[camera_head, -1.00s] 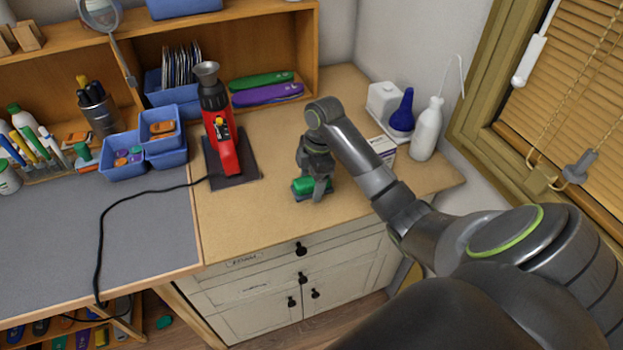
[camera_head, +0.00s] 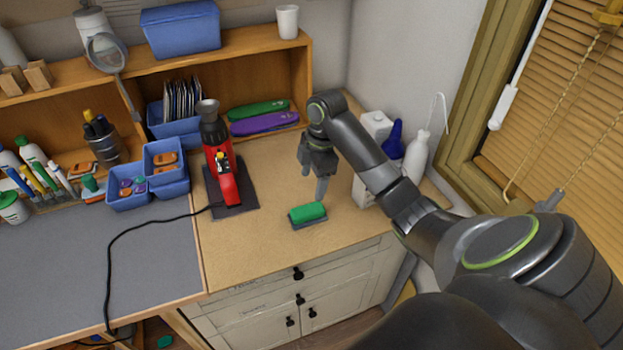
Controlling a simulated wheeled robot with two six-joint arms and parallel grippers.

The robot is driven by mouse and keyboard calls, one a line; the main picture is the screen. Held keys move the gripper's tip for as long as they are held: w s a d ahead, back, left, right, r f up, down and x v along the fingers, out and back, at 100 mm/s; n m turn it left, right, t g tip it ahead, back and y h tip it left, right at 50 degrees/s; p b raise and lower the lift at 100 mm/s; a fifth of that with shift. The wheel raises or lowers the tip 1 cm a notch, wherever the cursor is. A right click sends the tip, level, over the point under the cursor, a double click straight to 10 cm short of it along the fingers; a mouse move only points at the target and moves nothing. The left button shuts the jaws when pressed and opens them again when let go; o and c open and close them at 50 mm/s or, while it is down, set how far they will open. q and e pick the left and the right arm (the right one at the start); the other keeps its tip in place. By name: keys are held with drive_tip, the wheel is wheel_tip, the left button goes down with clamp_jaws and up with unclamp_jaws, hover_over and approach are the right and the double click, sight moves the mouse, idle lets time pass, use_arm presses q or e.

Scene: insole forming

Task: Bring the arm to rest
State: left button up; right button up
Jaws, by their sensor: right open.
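My right gripper (camera_head: 314,187) hangs over the wooden worktop (camera_head: 262,250) on the right side of the view, its fingers pointing down. It is open and holds nothing. A small green block with a dark base (camera_head: 307,214) lies on the worktop just below and in front of the fingers, apart from them as far as I can see. My right arm reaches in from the lower right. My left gripper is not in view.
A red heat tool (camera_head: 226,180) stands on a dark pad left of the gripper, its black cord (camera_head: 112,262) running over the grey mat. Blue bins (camera_head: 166,164) stand further left. White bottles (camera_head: 415,156) and a blue bulb (camera_head: 393,139) stand behind my arm. The worktop front is clear.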

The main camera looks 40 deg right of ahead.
drive_tip(key=shift+r, duration=0.4)
drive_tip(key=shift+s+f, duration=0.1)
